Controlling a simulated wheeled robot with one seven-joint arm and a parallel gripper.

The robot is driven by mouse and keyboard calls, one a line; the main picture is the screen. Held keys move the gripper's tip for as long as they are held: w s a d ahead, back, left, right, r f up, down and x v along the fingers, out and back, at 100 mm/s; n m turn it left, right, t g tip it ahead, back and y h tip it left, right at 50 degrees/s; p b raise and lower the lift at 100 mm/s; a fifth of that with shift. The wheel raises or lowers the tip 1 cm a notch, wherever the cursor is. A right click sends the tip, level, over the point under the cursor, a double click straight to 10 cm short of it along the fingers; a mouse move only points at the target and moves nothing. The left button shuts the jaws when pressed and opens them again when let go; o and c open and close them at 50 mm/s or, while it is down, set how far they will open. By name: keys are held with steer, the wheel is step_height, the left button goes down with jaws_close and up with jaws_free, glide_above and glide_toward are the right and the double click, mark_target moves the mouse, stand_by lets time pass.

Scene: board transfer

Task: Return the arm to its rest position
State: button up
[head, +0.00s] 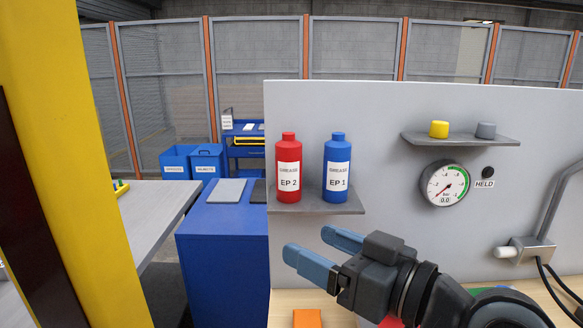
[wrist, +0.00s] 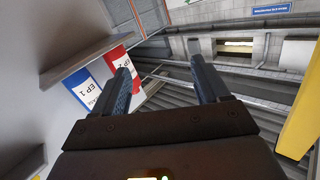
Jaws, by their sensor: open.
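My gripper (head: 325,249) is in the lower middle of the head view, with its two blue-grey fingers pointing left. The fingers are apart and nothing is between them. In the wrist view my gripper (wrist: 165,85) shows the same empty gap, with the wall and fencing of the hall behind it. My gripper is in front of the grey panel (head: 400,110), below the shelf with the bottles in the picture. My dark arm enters from the lower right.
A red bottle (head: 288,170) and a blue bottle (head: 337,170) stand on a grey shelf (head: 316,206). A gauge (head: 445,184) is on the panel. An orange block (head: 307,318) is on the wooden surface below. A yellow post (head: 85,150) stands at left.

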steer(key=s+d+f+m+t+h, duration=0.2)
steer(key=s+d+f+m+h, duration=0.3)
steer(key=s+f, duration=0.3)
steer(key=s+d+f+m+t+h, duration=0.2)
steer(key=s+d+f+m+h, duration=0.1)
steer(key=s+f+m+h, duration=0.45)
steer(key=s+d+f+n+g, duration=0.15)
steer(key=s+d, duration=0.35)
steer(key=s, duration=0.6)
steer(key=s+d+n+t, duration=0.1)
steer(key=s+d+n, duration=0.25)
steer(key=s, duration=0.75)
step_height(320, 180, down, 9)
steer(key=b, duration=1)
steer(key=shift+s+d+f, duration=0.2)
steer(key=shift+d, duration=0.25)
